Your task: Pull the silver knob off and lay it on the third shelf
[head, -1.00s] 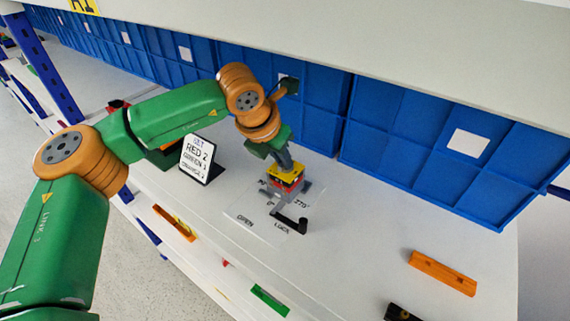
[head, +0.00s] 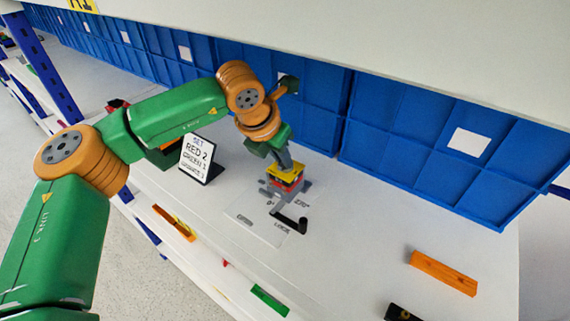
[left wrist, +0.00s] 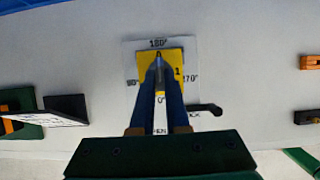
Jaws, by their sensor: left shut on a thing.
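A rotary switch with a yellow top and red part (head: 286,183) stands on a white angle-marked plate (head: 246,222) on the shelf. In the left wrist view the yellow top (left wrist: 174,57) bears a "1". My left gripper (head: 285,163) comes down from above onto the switch. Its fingers (left wrist: 159,66) are shut together over the yellow top. The silver knob is almost wholly hidden between them; only a grey sliver (left wrist: 159,75) shows. A black lever (head: 290,222) lies beside the switch near "LOCK". My right gripper is out of view. I cannot tell which board is the third shelf.
A sign (head: 196,158) reading "SET RED 2" stands left of the switch. Blue bins (head: 400,130) line the back. An orange bar (head: 442,272) and a black piece (head: 400,313) lie at right.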

